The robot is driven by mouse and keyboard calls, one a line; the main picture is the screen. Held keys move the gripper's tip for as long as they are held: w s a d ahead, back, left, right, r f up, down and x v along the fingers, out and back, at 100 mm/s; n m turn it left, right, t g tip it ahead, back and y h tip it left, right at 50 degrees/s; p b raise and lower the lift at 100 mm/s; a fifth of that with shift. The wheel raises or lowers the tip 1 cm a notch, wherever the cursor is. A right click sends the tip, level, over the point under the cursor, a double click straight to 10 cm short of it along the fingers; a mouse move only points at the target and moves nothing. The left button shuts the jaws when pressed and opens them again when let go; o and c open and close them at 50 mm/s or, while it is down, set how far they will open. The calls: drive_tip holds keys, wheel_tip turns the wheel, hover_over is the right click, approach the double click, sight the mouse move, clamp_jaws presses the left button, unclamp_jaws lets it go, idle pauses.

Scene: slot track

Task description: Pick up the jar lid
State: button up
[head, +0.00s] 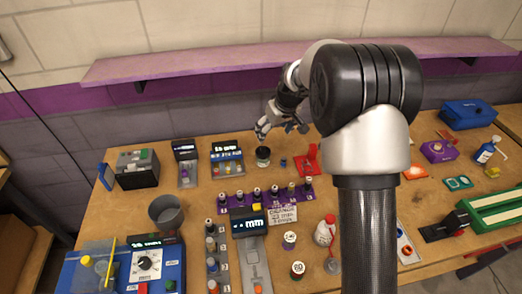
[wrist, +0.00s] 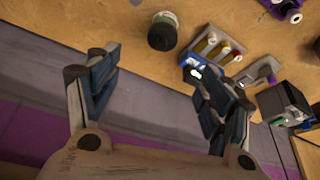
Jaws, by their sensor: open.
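A small dark jar (head: 263,153) stands near the back of the wooden table, with a dark round top that may be the jar lid. In the wrist view the dark jar (wrist: 162,33) shows a pale rim; I cannot tell lid from body clearly. My gripper (head: 282,128) is open and empty, above and behind the jar, near the back edge of the table. In the wrist view its two fingers (wrist: 150,70) are spread wide, and the jar lies beyond the fingertips, apart from them.
A small device with coloured knobs (head: 227,158) stands left of the jar. A small blue object (head: 283,162) and a red stand (head: 312,158) are to its right. A row of bottles (head: 275,196) is in front. A purple shelf (head: 220,62) runs along the wall.

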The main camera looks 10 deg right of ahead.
drive_tip(key=b+x, duration=0.2)
drive_tip(key=x, duration=0.7)
drive_tip(key=shift+f, duration=0.1)
drive_tip(key=shift+b+x, duration=1.1)
drive_tip(key=shift+x, duration=1.55)
drive_tip(key=shift+s+a, duration=0.15)
drive_tip(key=shift+c, duration=0.2)
drive_tip(key=c, duration=0.9)
drive_tip(key=shift+r, duration=0.45)
drive_tip(key=shift+c, duration=0.6)
wheel_tip(320, 180, up, 18)
drive_tip(key=p, duration=0.6)
drive_tip(key=b, duration=0.1)
hover_over(264, 149)
wheel_tip(264, 149, down, 12)
drive_tip(key=shift+s+r, duration=0.1)
drive_tip(key=shift+f+b, duration=2.05)
drive_tip(key=shift+f, duration=1.15)
